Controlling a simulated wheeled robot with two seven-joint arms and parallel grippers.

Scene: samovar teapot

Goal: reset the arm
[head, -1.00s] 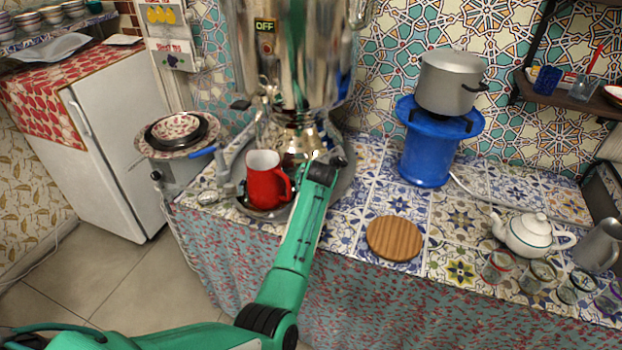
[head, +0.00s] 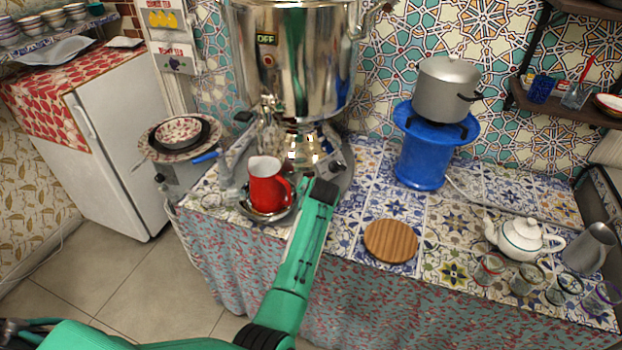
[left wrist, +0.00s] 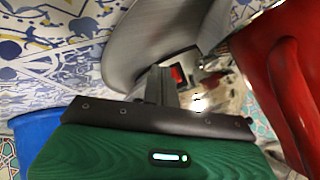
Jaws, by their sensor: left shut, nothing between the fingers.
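My left gripper (head: 319,166) is shut and empty. It is in front of the samovar's base, just right of the red jug (head: 268,187). In the left wrist view its closed fingers (left wrist: 163,84) point toward shiny metal, with the red jug (left wrist: 285,85) close on the right. The silver samovar (head: 300,62) stands behind, with an OFF sign on its body. The jug sits upright on a metal dish below the samovar. I cannot tell whether the gripper touches the tray's edge. My right gripper is not in view.
A round wooden board (head: 391,241) lies right of my arm on the tiled counter. A blue stand (head: 422,160) carries a grey pot (head: 446,90). A white teapot (head: 524,238), a grey pitcher (head: 589,248) and several glasses are at the right. The counter's middle is mostly clear.

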